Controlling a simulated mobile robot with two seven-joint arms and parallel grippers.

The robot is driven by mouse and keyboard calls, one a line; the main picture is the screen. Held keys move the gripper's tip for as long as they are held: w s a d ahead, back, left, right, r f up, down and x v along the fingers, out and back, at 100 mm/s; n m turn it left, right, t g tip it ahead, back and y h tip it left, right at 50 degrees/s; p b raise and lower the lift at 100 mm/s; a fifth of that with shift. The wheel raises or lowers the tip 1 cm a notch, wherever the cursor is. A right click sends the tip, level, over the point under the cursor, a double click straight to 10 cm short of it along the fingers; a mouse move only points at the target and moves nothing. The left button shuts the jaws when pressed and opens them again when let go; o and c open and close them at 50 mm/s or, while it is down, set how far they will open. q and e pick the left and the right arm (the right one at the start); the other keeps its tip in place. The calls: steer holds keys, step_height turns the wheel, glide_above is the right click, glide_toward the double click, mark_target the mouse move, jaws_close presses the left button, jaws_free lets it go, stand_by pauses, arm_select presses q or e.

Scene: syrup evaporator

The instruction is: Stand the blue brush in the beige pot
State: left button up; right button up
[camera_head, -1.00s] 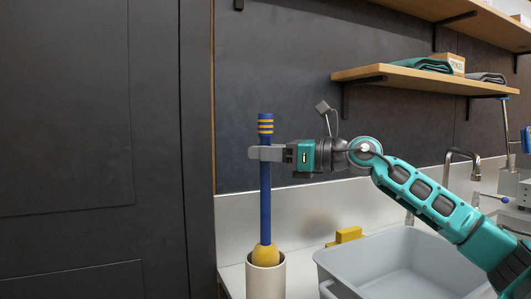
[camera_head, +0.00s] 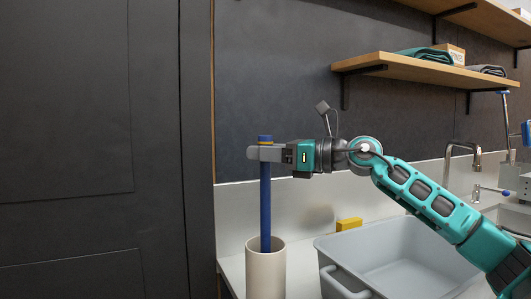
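The blue brush (camera_head: 265,205) stands upright, head down, in the beige pot (camera_head: 265,273). Its yellow head is hidden inside the pot, and its handle rises well above the rim. My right gripper (camera_head: 258,153) reaches in from the right at the top of the handle, with a finger passing in front of it. Just the blue end and a yellow band show above the finger. The gap between the fingers is hidden by the side-on view, but the handle has slipped down between them, so the gripper is open around it. My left gripper is not in view.
A grey tub (camera_head: 390,262) stands right of the pot, with a yellow block (camera_head: 349,224) behind it. A tap (camera_head: 462,158) is farther right. A wooden shelf (camera_head: 425,72) with folded cloths hangs above my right arm. A dark panel (camera_head: 90,150) fills the left.

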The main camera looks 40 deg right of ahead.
steer(key=o, duration=0.3)
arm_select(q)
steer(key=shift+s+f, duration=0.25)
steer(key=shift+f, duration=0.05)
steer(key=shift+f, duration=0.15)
arm_select(e)
steer(key=shift+s, duration=0.1)
steer(key=shift+s+d+f+b, duration=0.15)
steer(key=shift+s+d+b, duration=0.1)
steer(key=shift+s+b, duration=0.3)
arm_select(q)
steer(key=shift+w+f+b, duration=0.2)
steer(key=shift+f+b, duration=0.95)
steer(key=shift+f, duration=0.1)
arm_select(e)
steer(key=v, duration=1.1)
steer(key=shift+s+d, duration=0.2)
steer(key=shift+s, duration=0.05)
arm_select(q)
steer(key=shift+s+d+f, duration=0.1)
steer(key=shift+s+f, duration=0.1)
